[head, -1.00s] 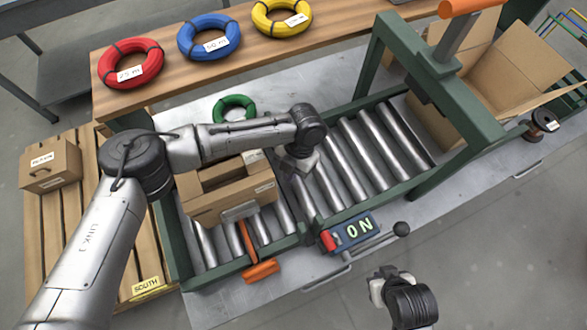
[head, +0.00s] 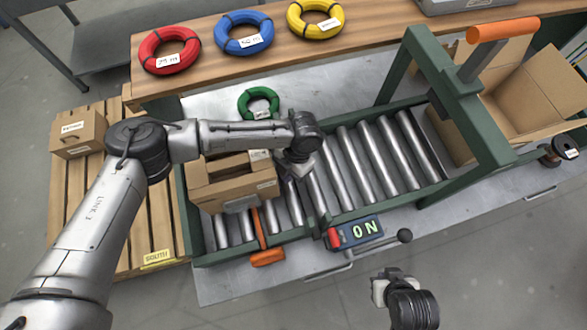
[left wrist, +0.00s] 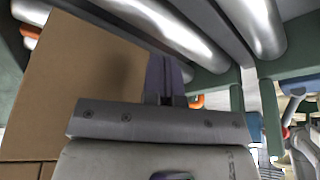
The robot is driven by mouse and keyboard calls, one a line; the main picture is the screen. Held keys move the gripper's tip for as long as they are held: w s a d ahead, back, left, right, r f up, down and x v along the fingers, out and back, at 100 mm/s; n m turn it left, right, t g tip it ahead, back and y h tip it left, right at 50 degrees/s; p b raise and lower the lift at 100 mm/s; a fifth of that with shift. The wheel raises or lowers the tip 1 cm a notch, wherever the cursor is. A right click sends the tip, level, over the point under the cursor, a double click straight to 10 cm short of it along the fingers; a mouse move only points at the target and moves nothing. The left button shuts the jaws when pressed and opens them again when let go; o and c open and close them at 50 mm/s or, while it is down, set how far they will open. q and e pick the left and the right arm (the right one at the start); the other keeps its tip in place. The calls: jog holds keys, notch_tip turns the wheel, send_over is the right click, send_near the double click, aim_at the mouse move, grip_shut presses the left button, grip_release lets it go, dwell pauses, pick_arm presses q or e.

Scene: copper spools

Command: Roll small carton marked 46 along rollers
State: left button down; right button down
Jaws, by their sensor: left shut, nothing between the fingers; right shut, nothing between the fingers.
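A brown carton (head: 236,190) with a slotted top sits on the left part of the roller conveyor (head: 362,160). Its white labels are too small to read, so I cannot confirm a 46. My left gripper (head: 291,172) is shut and empty at the carton's right side, low over the rollers. In the left wrist view the carton (left wrist: 85,65) fills the left, and the shut fingers (left wrist: 165,78) are right beside it; I cannot tell if they touch. My right gripper (head: 379,290) is shut and empty, in front of the bench, away from the carton.
Another carton (head: 80,135) rests on the pallet. The rollers between carton and gate are clear.

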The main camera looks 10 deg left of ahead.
pick_arm(q)
jog(key=shift+s+a+r+p, duration=0.1)
jog(key=shift+s+a+p, duration=0.2)
jog(key=shift+a+p, duration=0.25)
jog(key=shift+s+a+f+p, duration=0.1)
jog(key=shift+s+a+p, duration=0.2)
jog(key=shift+a, duration=0.4)
jog(key=shift+s+a+r+p, duration=0.1)
jog(key=shift+s+a+p, duration=0.15)
jog(key=shift+a+p, duration=0.3)
jog(key=shift+w+d+b, duration=0.4)
jog(key=shift+d+b, duration=0.2)
jog(key=shift+d, duration=0.2)
jog(key=shift+w+d, duration=0.15)
jog(key=shift+d, duration=0.25)
jog(key=s+p+v, duration=0.2)
jog(key=p+v, duration=0.7)
jog(key=v, duration=0.4)
jog(key=shift+r+p, duration=0.25)
jog(key=shift+p, duration=0.1)
jog(key=shift+s+d, duration=0.1)
jog(key=shift+s, duration=0.05)
